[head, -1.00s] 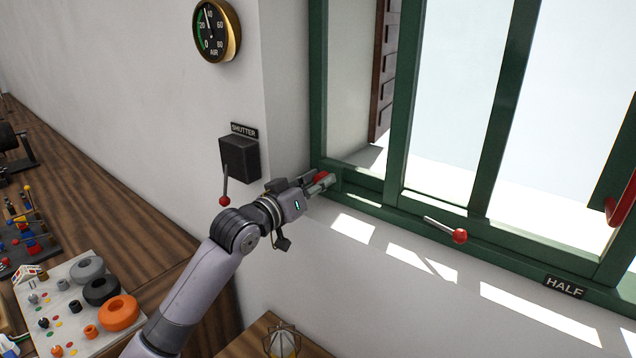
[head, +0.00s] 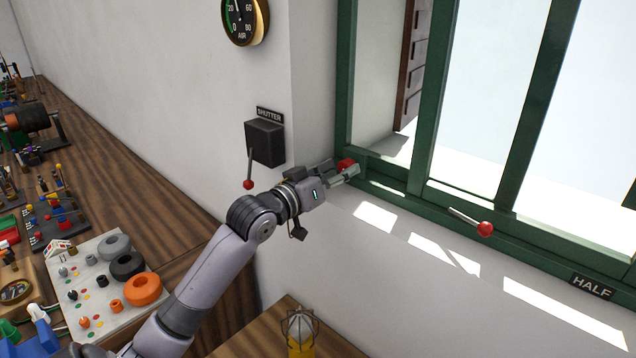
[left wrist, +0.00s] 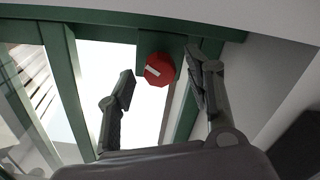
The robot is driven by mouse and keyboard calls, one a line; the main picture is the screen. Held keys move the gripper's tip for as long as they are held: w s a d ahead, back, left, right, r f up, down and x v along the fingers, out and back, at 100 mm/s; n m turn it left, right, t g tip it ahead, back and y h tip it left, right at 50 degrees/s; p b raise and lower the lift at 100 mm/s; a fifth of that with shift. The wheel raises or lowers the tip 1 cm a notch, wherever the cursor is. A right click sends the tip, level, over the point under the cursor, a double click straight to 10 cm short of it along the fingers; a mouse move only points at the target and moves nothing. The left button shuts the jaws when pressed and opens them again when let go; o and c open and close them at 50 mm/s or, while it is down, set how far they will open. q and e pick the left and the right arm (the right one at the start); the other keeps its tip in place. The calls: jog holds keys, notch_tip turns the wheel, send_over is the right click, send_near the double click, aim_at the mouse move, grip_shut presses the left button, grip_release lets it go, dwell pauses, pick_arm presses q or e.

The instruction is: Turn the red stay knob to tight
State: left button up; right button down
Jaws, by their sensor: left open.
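The red stay knob (head: 346,163) is on the green window frame at its lower left corner. In the left wrist view the knob (left wrist: 159,69) is a red faceted disc on a green block, with a white line slanting across its face. My left gripper (head: 347,173) is at the knob in the head view and partly covers it. In the left wrist view its two fingers (left wrist: 162,88) stand wide apart, one on each side of the knob, with gaps visible at both sides. My right gripper is in neither view.
A black shutter box (head: 265,142) with a red-tipped lever is on the wall left of my gripper. A red-ended handle (head: 484,229) sticks out from the window sill. A caged lamp (head: 300,330) stands on the wooden bench below. The bench at left is crowded.

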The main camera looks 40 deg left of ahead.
pick_arm(q)
jog(key=s, duration=1)
jog(key=shift+s+a, duration=0.3)
jog(key=shift+a, duration=0.1)
